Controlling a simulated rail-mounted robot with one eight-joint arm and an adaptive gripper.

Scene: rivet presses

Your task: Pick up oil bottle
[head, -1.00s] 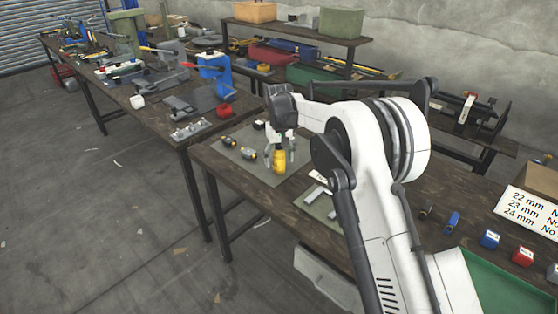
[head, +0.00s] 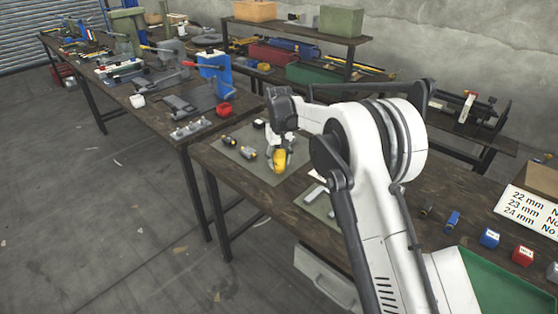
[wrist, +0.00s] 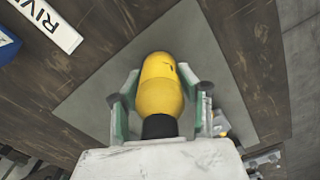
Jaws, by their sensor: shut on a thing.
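The oil bottle (head: 280,160) is yellow and shows at the end of my arm in the head view, over the grey mat (head: 247,155). In the wrist view the yellow bottle (wrist: 160,88) with its dark end lies between the two fingers of my gripper (wrist: 160,105). My gripper (head: 279,150) is shut on the bottle. The bottle looks tilted in the head view. I cannot tell how far its lower end is from the mat (wrist: 90,88).
Small dark and yellow fittings (head: 248,153) lie on the mat left of the bottle. A white label (wrist: 47,25) lies on the table near the mat. A green tray (head: 485,285) stands at the right.

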